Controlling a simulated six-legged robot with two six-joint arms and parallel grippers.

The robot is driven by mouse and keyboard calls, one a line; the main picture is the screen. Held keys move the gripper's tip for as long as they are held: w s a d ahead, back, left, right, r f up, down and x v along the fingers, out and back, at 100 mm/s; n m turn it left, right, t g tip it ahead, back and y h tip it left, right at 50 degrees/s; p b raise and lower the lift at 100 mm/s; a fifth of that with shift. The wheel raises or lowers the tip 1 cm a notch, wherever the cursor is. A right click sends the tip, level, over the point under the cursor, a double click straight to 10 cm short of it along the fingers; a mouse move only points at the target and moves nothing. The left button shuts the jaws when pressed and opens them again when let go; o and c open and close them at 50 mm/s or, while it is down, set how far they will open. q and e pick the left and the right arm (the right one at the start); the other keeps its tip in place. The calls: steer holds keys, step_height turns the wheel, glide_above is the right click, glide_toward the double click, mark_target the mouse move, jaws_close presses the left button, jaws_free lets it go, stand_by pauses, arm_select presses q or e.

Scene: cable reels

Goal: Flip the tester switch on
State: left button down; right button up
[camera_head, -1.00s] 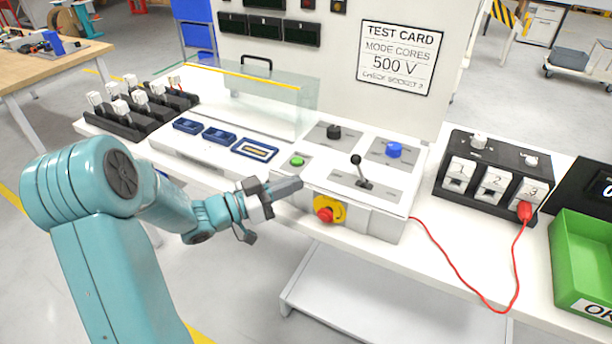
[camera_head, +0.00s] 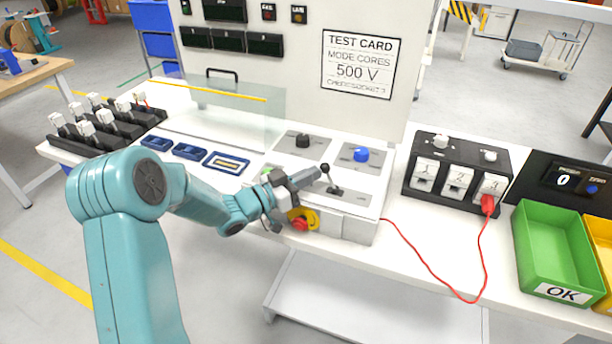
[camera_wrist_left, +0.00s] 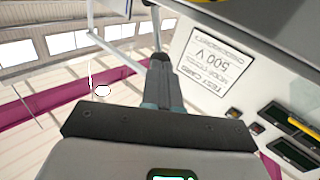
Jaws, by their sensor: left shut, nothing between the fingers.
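The tester (camera_head: 352,226) is a white bench unit with a lever switch (camera_head: 335,189) on its top panel. The lever has a black ball knob (camera_head: 325,168) and leans a little to the left in the head view. My left gripper (camera_head: 316,174) is shut and empty, its tips right beside the knob on the left. I cannot tell whether they touch. In the left wrist view the shut fingers (camera_wrist_left: 160,68) point towards the test card (camera_wrist_left: 208,72); I cannot make out the lever there. My right gripper is out of view.
The tester also carries a black knob (camera_head: 303,141), a blue knob (camera_head: 361,154) and a red stop button (camera_head: 300,224) on yellow. A black socket box (camera_head: 458,172) with a red lead (camera_head: 449,292) stands to the right, near a green bin (camera_head: 565,245). A clear guard (camera_head: 225,110) stands behind.

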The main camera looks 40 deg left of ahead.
arm_select(q)
steer(key=shift+d+r+m, duration=0.2)
steer(key=shift+r+m, duration=0.05)
steer(key=shift+m, duration=0.05)
steer(key=shift+d+g, duration=0.1)
steer(key=shift+g, duration=0.2)
steer(key=shift+w+d+r+m+g+y, duration=0.2)
steer(key=shift+d+r+m+g+y, duration=0.35)
steer(key=shift+m, duration=0.45)
steer(key=d, duration=0.1)
steer(key=m+g, duration=0.1)
steer(key=d+m+y+b, duration=0.1)
steer(key=shift+w+d+r, duration=0.25)
steer(key=shift+d, duration=0.05)
steer(key=shift+a, duration=0.15)
